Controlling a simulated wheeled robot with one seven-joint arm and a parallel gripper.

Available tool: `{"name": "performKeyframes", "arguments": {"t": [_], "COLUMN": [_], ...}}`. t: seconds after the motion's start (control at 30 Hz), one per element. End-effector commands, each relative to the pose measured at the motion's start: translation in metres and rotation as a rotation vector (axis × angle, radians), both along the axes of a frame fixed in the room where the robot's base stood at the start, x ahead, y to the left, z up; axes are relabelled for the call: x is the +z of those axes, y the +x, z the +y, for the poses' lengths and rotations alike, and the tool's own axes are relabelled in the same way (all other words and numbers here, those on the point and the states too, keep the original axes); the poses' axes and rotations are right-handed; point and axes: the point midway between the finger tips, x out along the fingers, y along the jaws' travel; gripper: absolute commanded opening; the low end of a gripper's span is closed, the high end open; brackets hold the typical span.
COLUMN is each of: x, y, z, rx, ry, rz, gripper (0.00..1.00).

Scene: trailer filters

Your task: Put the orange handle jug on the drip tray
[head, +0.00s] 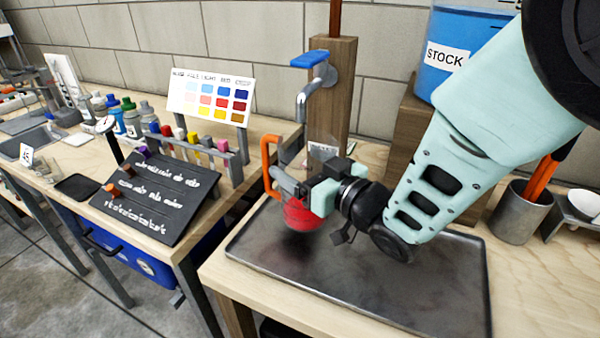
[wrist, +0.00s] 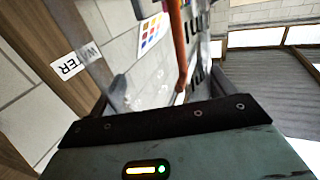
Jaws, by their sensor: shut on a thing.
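The orange handle jug (head: 270,165) is in my gripper (head: 293,184). It has an orange handle on its left side, a clear upper part and red at its lower part. My gripper is shut on it and hides much of its body. The jug is over the back left part of the dark metal drip tray (head: 450,285), with a dark shadow below it. I cannot tell whether its base touches the tray. In the wrist view the orange handle (wrist: 181,45) runs upward beyond the gripper body, and the clear wall is faint.
A tap with a blue lever (head: 310,59) on a wooden post stands just behind the jug. A blue STOCK container (head: 455,55) and a grey metal cup (head: 517,213) are to the right. A black sign board (head: 155,198) and bottle rack stand left, across a gap.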

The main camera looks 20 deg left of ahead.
Motion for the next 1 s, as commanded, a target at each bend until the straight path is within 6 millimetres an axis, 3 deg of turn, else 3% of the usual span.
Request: {"name": "performKeyframes", "arguments": {"t": [0.23, 0.53, 1.0], "x": [-0.001, -0.032, -0.039], "y": [0.007, 0.006, 0.007], "z": [0.015, 0.013, 0.013], "rx": [0.001, 0.001, 0.0], "ry": [-0.001, 0.0, 0.002], "rz": [-0.002, -0.001, -0.001], "gripper": [0.54, 0.54, 0.54]}}
